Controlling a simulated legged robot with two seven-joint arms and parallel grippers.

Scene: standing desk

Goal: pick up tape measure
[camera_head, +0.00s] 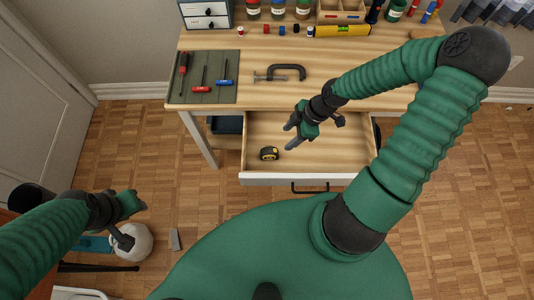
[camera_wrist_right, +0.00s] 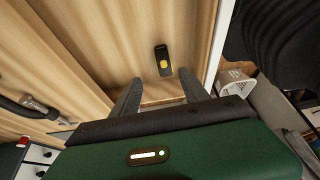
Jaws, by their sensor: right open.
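The small black and yellow tape measure (camera_head: 270,153) lies in the front left part of the open desk drawer (camera_head: 335,150). In the right wrist view the tape measure (camera_wrist_right: 163,61) shows just beyond the fingertips, roughly in line with the gap between them. My right gripper (camera_head: 289,138) is open and empty over the drawer, a little to the right of and behind the tape measure, and apart from it. In the right wrist view its two fingers (camera_wrist_right: 160,82) are spread. My left gripper (camera_head: 136,226) is open and empty, well left of the desk.
The wooden desktop (camera_head: 335,85) above the drawer holds a dark C-clamp (camera_head: 287,72) and a mat (camera_head: 226,92) with screwdrivers. The drawer's front wall (camera_head: 262,180) stands close to the tape measure. The rest of the drawer floor looks clear.

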